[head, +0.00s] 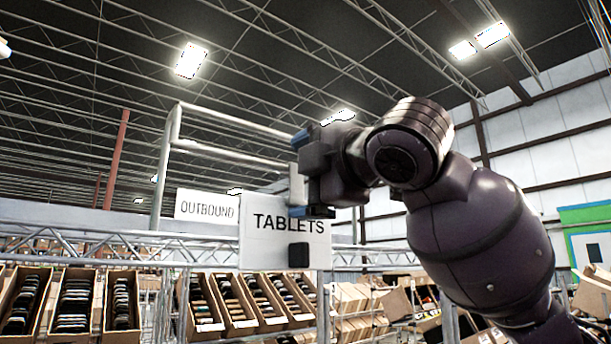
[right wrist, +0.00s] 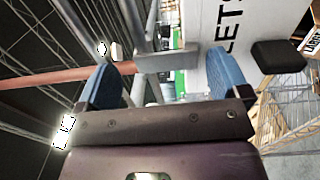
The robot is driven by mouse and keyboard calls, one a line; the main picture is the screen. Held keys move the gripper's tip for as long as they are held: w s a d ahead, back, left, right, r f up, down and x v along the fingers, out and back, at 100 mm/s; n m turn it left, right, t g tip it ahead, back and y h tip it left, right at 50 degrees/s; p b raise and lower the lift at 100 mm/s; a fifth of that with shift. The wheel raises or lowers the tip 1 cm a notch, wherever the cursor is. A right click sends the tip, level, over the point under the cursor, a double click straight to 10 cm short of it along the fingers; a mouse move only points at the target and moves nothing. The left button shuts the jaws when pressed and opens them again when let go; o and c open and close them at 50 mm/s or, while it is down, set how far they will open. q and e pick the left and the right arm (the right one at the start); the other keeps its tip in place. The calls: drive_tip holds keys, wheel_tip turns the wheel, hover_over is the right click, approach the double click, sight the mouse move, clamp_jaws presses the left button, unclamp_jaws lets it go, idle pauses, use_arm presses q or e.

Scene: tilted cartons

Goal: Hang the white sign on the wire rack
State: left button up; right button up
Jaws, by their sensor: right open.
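The white sign (head: 262,250) reads TABLETS and is upright at the middle of the head view. A black block (head: 298,255) is on its lower right face. A light grey bracket (head: 296,185) rises at its top edge. My right gripper (head: 304,176) is open at the sign's upper right, with its blue fingertips apart. In the right wrist view the bracket (right wrist: 165,62) shows between the open fingers, and the sign (right wrist: 232,25) is to the right. I cannot tell whether the fingers touch it or whether the sign hangs on the wire rack (head: 90,245). My left gripper is out of view.
An OUTBOUND sign (head: 206,205) is left of the white sign. A tall pipe frame (head: 165,165) stands behind. Tilted cartons (head: 235,305) with dark items fill the shelves below. A red post (head: 116,160) is at the far left.

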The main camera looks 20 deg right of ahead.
drive_tip(key=b+v, duration=0.1)
drive_tip(key=v, duration=1)
drive_tip(key=shift+a, duration=0.1)
